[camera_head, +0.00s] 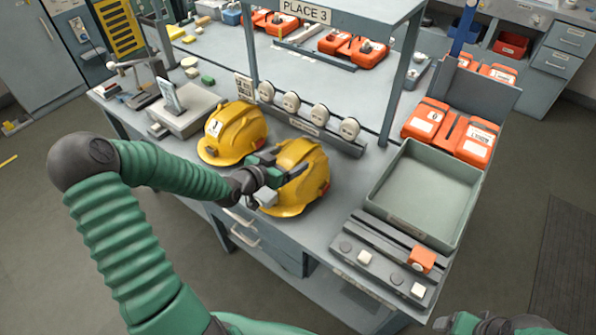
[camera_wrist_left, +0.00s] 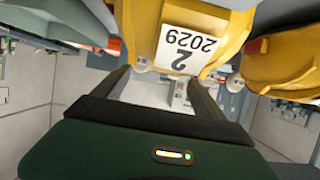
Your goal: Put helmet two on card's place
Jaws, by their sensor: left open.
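Helmet two (camera_head: 298,178) is the right one of two yellow helmets on the grey bench in the head view. Its white label with a 2 shows in the left wrist view (camera_wrist_left: 190,40). My left gripper (camera_head: 264,180) is open at the helmet's near left side; in the left wrist view its fingers (camera_wrist_left: 160,88) stand apart below the label. I cannot tell whether they touch the helmet. A card (camera_head: 172,97) stands upright on a grey block (camera_head: 193,118) at the bench's left end. Part of my right arm shows at the bottom right; its jaws are not clear.
The other yellow helmet (camera_head: 234,131) stands just left of helmet two. Round white pieces on a rack (camera_head: 320,115) line up behind them. An empty grey-green tray (camera_head: 425,190) and orange cases (camera_head: 450,130) are at right. A shelf post (camera_head: 390,90) rises behind.

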